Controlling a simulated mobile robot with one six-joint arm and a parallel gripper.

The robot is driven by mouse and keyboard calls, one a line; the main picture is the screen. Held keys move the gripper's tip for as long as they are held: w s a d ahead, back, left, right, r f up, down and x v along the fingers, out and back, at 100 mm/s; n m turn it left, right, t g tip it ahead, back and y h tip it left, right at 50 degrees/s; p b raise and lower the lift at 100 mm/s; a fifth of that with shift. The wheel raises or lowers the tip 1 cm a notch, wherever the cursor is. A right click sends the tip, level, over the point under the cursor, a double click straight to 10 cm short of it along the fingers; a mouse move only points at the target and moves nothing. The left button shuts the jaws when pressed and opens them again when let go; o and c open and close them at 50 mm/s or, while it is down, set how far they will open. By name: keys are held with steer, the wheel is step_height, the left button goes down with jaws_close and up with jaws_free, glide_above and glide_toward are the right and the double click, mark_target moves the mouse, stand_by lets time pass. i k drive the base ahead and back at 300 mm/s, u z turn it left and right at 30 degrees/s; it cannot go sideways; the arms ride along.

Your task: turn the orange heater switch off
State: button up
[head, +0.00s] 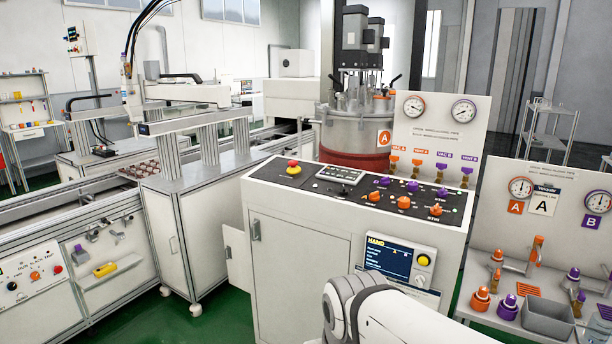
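Orange knobs stand in the front row of the control console (300,208): a left one (374,196), a middle one (403,202) and a right one (435,210). Their labels are too small to read, so I cannot tell which is the heater switch or how it is set. Several purple knobs (413,186) sit in a row behind them. My gripper is not in view. Only a white link of my arm shows at the bottom, in front of the console's lower right.
The console top also carries a red button on yellow (293,167) and a keypad (340,175). A screen panel (400,262) is on its front. Behind stands a vessel marked A (384,138). A gauge table (495,312) is at right. Green floor (200,330) is clear at lower left.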

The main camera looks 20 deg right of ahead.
mark_target(374, 196)
steer(key=z, duration=0.3)
steer(key=i, duration=1.3)
steer(key=z, duration=0.6)
steer(key=k, duration=0.85)
steer(key=z, duration=0.15)
steer(key=i, duration=0.85)
steer(key=u, duration=0.1)
